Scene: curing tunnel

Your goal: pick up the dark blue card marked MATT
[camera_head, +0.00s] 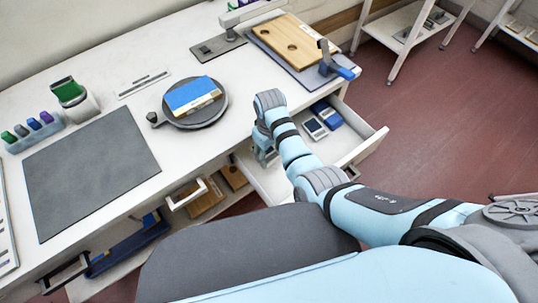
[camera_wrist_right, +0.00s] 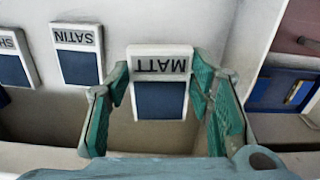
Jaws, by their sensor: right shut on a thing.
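The dark blue card marked MATT (camera_wrist_right: 160,98) has a white border and a label band that reads upside down in the right wrist view. My right gripper (camera_wrist_right: 161,78) is shut on it, one green finger pad at each side edge. In the head view my right gripper (camera_head: 265,150) is low inside the open drawer, and the card is hidden there by my arm and gripper. I cannot tell whether the card is clear of the drawer floor. My left gripper is not in view.
A card marked SATIN (camera_wrist_right: 77,55) and another partly cut-off card (camera_wrist_right: 15,62) lie beside it. The open drawer (camera_head: 372,146) has raised walls around my gripper. On the bench above stand a round plate (camera_head: 215,117) with a blue-topped block and a dark mat (camera_head: 90,175).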

